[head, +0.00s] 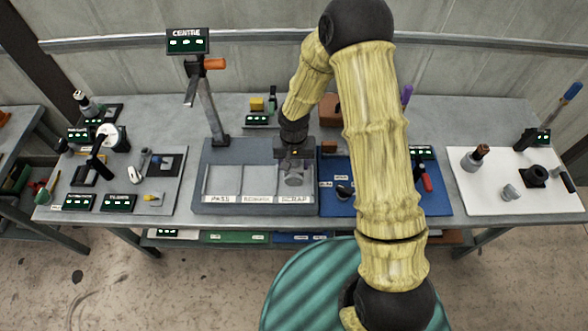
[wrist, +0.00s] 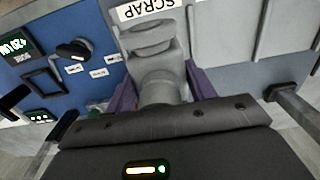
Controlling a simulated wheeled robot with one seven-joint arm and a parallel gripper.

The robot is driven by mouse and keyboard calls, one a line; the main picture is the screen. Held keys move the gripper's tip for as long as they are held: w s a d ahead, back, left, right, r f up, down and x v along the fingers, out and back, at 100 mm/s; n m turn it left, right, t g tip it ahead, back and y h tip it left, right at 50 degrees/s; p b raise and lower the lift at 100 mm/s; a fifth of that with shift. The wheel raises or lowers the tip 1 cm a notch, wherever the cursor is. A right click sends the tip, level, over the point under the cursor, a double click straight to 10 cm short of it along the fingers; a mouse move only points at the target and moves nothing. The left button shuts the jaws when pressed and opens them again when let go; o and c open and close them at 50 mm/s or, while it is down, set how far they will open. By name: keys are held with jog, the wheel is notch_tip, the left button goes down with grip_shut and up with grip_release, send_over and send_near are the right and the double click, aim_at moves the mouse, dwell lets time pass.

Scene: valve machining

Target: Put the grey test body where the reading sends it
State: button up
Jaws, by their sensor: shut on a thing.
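The grey test body (head: 294,178) is a valve-shaped piece with a round flange. My gripper (head: 293,164) is shut on it, over the right compartment of the grey sorting tray (head: 222,208), the one labelled SCRAP. In the wrist view the grey test body (wrist: 158,66) sits between the two purple finger pads of my gripper (wrist: 160,92), close to the SCRAP label (wrist: 149,9). I cannot tell whether it touches the tray floor. The tray's other labels read PASS and, less clearly, REWORK. A sign (head: 187,41) on a post reads CENTRE; its smaller lit text is illegible.
A blue mat (head: 340,207) with a dark knob and small displays lies right of the tray, partly behind my arm. A white board (head: 470,200) with grey and black parts is at far right. A grey board (head: 170,195) with gauges and displays is at left.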

aim_at(294, 171)
jog(key=shift+f+p, duration=0.65)
jog(key=shift+f, duration=1.35)
jog(key=shift+f, duration=0.1)
jog(key=shift+f, duration=0.1)
jog(key=o, duration=1.5)
jog(key=shift+d, duration=0.1)
jog(key=shift+s+r, duration=0.1)
jog(key=shift+r, duration=0.1)
notch_tip(294, 171, up, 12)
jog(key=b, duration=0.3)
jog(key=shift+b, duration=0.3)
